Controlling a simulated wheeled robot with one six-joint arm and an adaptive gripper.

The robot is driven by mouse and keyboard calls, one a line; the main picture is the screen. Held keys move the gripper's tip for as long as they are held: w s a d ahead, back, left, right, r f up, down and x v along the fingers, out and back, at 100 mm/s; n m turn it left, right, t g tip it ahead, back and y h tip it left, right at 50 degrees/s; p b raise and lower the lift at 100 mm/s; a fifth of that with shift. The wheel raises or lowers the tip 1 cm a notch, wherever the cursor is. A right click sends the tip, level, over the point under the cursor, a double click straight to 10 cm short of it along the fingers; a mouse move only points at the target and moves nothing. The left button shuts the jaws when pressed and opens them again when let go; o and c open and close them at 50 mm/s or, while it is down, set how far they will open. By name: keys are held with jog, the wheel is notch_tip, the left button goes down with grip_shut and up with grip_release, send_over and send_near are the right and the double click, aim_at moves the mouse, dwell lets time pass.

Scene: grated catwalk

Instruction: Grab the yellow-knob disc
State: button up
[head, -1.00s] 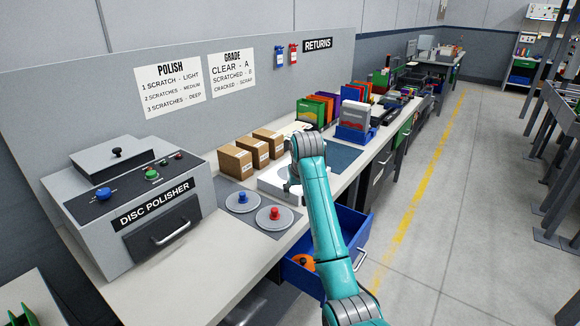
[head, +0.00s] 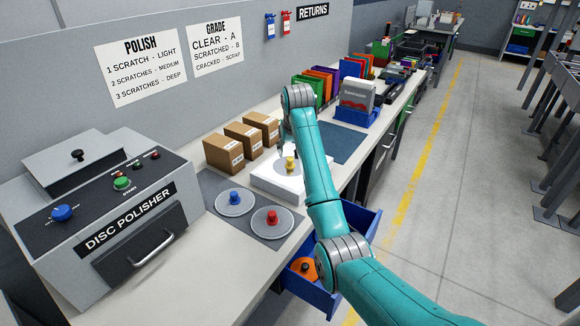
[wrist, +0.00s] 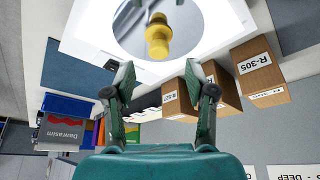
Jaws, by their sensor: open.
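The yellow-knob disc shows its yellow knob (head: 291,164) and grey plate on a white square block (head: 273,180) on the bench, partly hidden by my arm in the head view. In the wrist view its yellow knob (wrist: 158,38) stands on the shiny round plate (wrist: 190,22), which runs out of the top edge. My gripper (wrist: 162,80) is open and empty, its fingers spread on either side below the knob in the picture and apart from it. In the head view my gripper is largely hidden behind the arm, close to the block.
A blue-knob disc (head: 235,198) and a red-knob disc (head: 271,218) lie on a dark mat beside the block. Several brown boxes (head: 243,139) stand behind it. The disc polisher (head: 105,205) is at left. An open blue drawer (head: 352,218) juts out below my arm.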

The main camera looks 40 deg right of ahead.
aim_at(290, 158)
jog(key=shift+x, duration=2.75)
jog(key=shift+s+d, duration=0.1)
grip_shut()
